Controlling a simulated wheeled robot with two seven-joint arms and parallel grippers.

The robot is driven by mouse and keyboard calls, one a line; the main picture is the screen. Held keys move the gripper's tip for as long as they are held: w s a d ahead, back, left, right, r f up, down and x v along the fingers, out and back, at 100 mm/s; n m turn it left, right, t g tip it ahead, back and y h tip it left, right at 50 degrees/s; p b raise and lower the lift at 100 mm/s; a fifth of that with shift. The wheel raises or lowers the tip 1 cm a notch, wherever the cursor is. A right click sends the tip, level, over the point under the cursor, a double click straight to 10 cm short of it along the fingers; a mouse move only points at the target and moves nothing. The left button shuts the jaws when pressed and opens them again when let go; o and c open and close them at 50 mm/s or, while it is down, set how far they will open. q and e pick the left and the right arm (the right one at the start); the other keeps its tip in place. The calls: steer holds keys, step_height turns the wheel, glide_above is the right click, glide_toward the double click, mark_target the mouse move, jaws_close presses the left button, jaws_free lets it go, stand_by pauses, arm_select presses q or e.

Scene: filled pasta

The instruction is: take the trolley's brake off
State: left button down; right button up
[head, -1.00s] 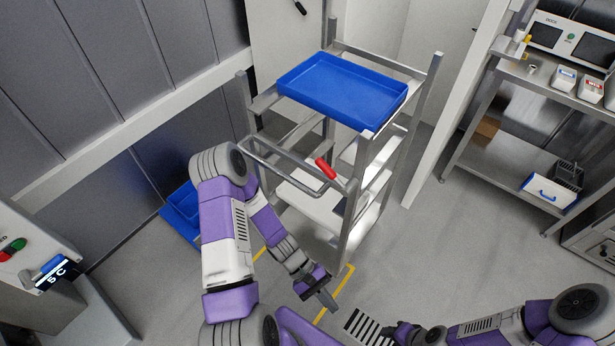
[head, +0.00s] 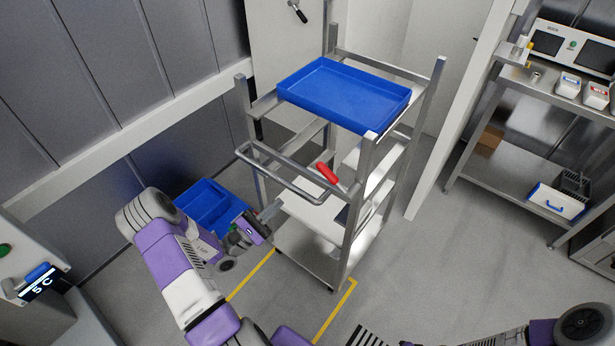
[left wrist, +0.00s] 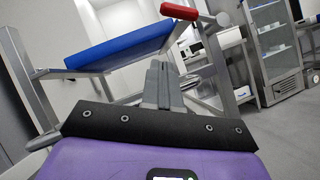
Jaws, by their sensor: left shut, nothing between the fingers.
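The trolley (head: 362,185) is a grey metal rack with shelves and a push bar (head: 290,178) on its near side. A red-gripped lever (head: 327,173) stands tilted by the bar's right end. The red grip also shows at the top of the left wrist view (left wrist: 180,11). My left gripper (head: 274,210) is at the trolley's near left side, lower than the push bar and left of the red grip. Its fingers (left wrist: 163,70) are shut and empty, apart from the lever. My right arm shows at the lower right, its gripper out of frame.
A blue tray (head: 318,104) lies on the trolley's top. A blue bin (head: 186,200) stands on the floor behind my left arm. Yellow floor lines (head: 337,307) run by the trolley's base. A steel workbench (head: 515,170) stands at the right. Floor between them is clear.

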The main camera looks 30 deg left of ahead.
mark_target(316, 166)
arm_select(q)
steer(key=shift+w+d, duration=0.1)
steer(key=s+d+r+x, duration=0.1)
steer(key=r+x, duration=0.1)
steer(key=x, duration=1)
steer(key=shift+d+r+b, duration=0.15)
steer(key=shift+d+b, duration=0.05)
steer(key=shift+b, duration=0.2)
steer(key=shift+r, duration=0.1)
